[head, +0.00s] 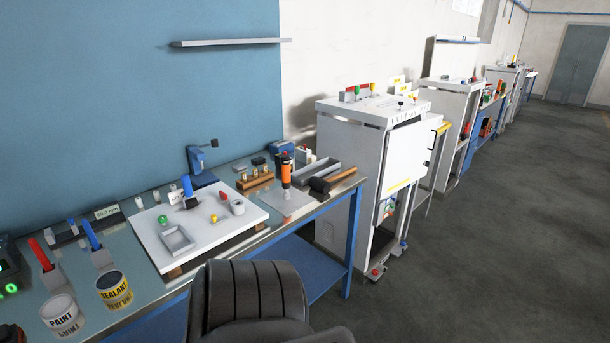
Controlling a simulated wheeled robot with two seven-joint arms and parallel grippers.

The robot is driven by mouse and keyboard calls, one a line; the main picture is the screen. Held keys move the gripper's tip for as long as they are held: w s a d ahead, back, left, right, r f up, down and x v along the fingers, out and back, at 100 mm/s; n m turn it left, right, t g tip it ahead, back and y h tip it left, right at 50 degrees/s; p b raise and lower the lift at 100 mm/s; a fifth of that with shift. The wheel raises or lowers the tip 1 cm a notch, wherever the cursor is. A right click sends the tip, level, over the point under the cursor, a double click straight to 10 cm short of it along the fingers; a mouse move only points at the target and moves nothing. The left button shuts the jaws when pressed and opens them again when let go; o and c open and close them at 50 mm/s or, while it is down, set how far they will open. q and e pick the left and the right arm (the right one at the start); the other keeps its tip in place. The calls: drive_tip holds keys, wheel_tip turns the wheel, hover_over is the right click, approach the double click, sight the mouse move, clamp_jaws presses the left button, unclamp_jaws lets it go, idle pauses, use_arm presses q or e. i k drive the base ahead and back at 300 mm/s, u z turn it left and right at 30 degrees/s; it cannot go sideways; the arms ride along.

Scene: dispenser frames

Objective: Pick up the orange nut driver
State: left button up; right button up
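An upright tool with an orange body and a dark top (286,170) stands on a small light plate (290,203) towards the right end of the workbench. It is the only clearly orange tool I see; it is too small to tell for sure that it is a nut driver. Farther left, a red-handled tool (41,255) and a blue-handled tool (91,235) lean in grey holders. Neither of my grippers shows in the head view.
The workbench (135,255) carries a white board (190,241) with small parts, a paint can (62,316), a sealant can (114,291) and a mallet (333,181). A black chair (250,295) stands in front. White cabinets (365,185) stand right; the floor (480,260) beyond is clear.

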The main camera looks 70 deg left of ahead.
sight(285, 159)
drive_tip(key=u, duration=0.4)
drive_tip(key=i, duration=0.85)
drive_tip(key=u, duration=1.2)
drive_tip(key=i, duration=0.5)
drive_tip(key=u, duration=0.5)
